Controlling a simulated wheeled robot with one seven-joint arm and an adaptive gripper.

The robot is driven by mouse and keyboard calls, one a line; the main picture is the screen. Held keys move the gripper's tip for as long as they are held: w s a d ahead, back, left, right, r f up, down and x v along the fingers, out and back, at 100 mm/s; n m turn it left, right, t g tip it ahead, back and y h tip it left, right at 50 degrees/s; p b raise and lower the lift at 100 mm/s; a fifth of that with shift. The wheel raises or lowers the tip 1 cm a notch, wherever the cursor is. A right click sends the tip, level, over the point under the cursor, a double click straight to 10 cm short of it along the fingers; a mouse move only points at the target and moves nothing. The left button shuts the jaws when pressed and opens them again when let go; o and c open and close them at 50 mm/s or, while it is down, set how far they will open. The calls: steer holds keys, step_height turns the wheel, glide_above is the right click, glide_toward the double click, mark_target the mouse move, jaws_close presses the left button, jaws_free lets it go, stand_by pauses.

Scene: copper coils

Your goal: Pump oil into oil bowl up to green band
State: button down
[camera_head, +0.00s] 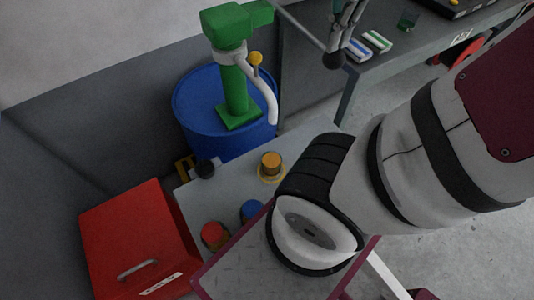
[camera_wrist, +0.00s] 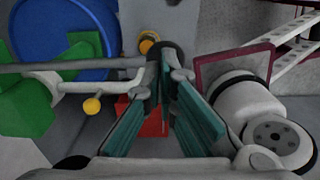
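The green hand pump (camera_head: 233,85) stands on the blue drum (camera_head: 195,105), with a pale curved spout (camera_head: 270,98) and a yellow knob (camera_head: 256,58). Its grey lever rod (camera_head: 300,27) runs right to a black ball end (camera_head: 334,60). My gripper (camera_head: 342,42) is at that ball end; in the wrist view its teal-padded fingers (camera_wrist: 165,78) close in around the ball (camera_wrist: 165,50). The pump (camera_wrist: 25,105) is at left there. A small greenish vessel (camera_head: 408,20) is on the back bench; I cannot tell whether it is the oil bowl. No oil level is visible.
A grey table (camera_head: 230,180) below the pump carries yellow (camera_head: 271,163), blue (camera_head: 252,209) and red (camera_head: 213,234) round pieces. A red box (camera_head: 130,235) stands at left. The back bench (camera_head: 395,55) holds striped blocks (camera_head: 376,41). My arm covers the lower right.

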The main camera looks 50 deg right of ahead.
step_height(320, 180, up, 16)
steer(key=w+p, duration=0.1)
steer(key=p, duration=0.7)
steer(key=shift+w+d+p, duration=0.2)
steer(key=shift+w+p, duration=0.1)
steer(key=shift+p, duration=0.05)
stand_by(0.5)
steer(key=s+a+f+m+t, duration=0.1)
steer(key=a+f+m+t, duration=0.1)
steer(key=a+m, duration=0.5)
steer(key=s+a+f+m+t, duration=0.1)
steer(key=a+m+t, duration=0.2)
steer(key=a+m, duration=0.5)
steer(key=a, duration=0.7)
steer(key=shift+s+a+f, duration=0.15)
steer(key=shift+a+f, duration=0.2)
steer(key=shift+a, duration=0.05)
